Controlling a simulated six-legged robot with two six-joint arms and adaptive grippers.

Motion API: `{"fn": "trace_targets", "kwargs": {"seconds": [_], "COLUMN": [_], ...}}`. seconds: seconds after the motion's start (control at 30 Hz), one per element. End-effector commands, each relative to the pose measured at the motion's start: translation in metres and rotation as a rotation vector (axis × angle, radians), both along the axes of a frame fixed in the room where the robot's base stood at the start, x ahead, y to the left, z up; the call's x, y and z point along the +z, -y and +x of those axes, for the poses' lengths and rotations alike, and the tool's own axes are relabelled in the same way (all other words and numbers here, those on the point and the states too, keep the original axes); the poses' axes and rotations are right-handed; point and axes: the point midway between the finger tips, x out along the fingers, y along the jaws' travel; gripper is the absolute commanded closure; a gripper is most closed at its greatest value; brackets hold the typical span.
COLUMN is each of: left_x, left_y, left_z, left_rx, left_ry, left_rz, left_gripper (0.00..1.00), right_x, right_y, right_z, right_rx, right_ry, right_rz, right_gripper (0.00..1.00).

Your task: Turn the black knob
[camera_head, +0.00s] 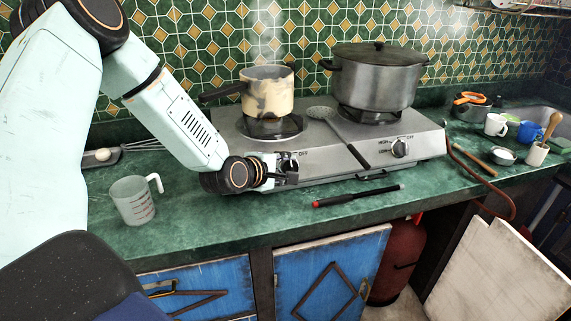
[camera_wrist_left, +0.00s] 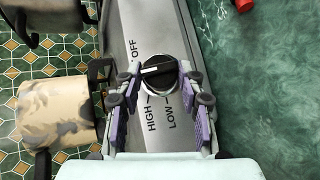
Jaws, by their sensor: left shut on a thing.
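The black knob (camera_wrist_left: 158,72) with a white pointer line is on the front panel of the hotplate (camera_head: 330,165). In the left wrist view its line lies roughly crosswise, with OFF at its upper left, HIGH at lower left and LOW at lower right. My left gripper (camera_head: 287,168) is at the left end of the front panel, its fingers on either side of this knob, shut on it. In the head view the gripper largely hides this knob. A second black knob (camera_head: 400,147) shows clear at the panel's right. My right gripper is not in view.
A steaming cream saucepan (camera_head: 268,95) and a large lidded steel pot (camera_head: 377,80) stand on the burners. A measuring jug (camera_head: 133,203) stands near my left arm. A red-and-black lighter (camera_head: 357,196) lies in front.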

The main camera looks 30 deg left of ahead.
Motion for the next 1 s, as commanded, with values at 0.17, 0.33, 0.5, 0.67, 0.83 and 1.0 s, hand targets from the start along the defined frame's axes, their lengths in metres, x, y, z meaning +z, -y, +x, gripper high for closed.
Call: {"fn": "trace_targets", "kwargs": {"seconds": [0.17,0.33,0.5,0.67,0.83,1.0], "left_x": [-0.0025,-0.0029,-0.0030,-0.0021,-0.0012,0.0002], "left_y": [0.0009,0.0011,0.0012,0.0009,0.0005,0.0003], "left_z": [-0.0012,-0.0013,-0.0015,-0.0009,-0.0005,-0.0001], "left_rx": [-0.008,-0.008,-0.008,-0.007,-0.005,-0.005], "left_ry": [-0.011,-0.012,-0.012,-0.009,-0.008,-0.006], "left_rz": [0.006,0.006,0.006,0.006,0.005,0.004], "left_gripper": [0.93,0.93,0.55,0.42,0.39,0.39], "right_x": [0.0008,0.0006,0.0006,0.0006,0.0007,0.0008], "right_y": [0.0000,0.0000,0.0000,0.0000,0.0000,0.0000], "right_z": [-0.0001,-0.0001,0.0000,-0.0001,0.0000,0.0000], "right_rx": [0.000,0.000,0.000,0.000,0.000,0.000], "right_ry": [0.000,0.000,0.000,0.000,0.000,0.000], "right_rz": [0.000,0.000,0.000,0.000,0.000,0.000], "right_gripper": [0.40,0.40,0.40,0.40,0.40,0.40]}}
